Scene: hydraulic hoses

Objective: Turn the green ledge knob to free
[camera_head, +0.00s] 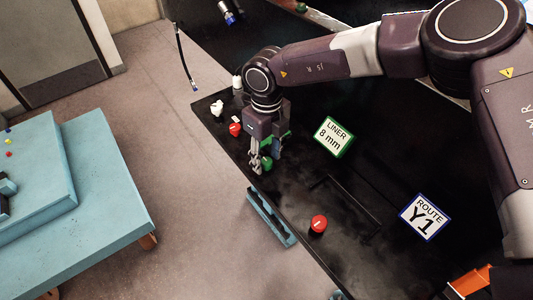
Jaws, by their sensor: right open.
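The green knob (267,163) is on the black ledge (290,212), near its left edge. My right gripper (262,162) reaches down over it from the right arm, with its fingers open around or beside the knob. I cannot tell whether the fingers touch it. The gripper hides part of the knob, and its marking cannot be read. My left gripper is not in view.
A red knob (235,130) and a white knob (217,108) stand farther up the ledge; another red knob (318,224) is lower down. Signs read "LINER 8 mm" (333,136) and "ROUTE Y1" (424,217). A blue table (115,190) stands left across open floor.

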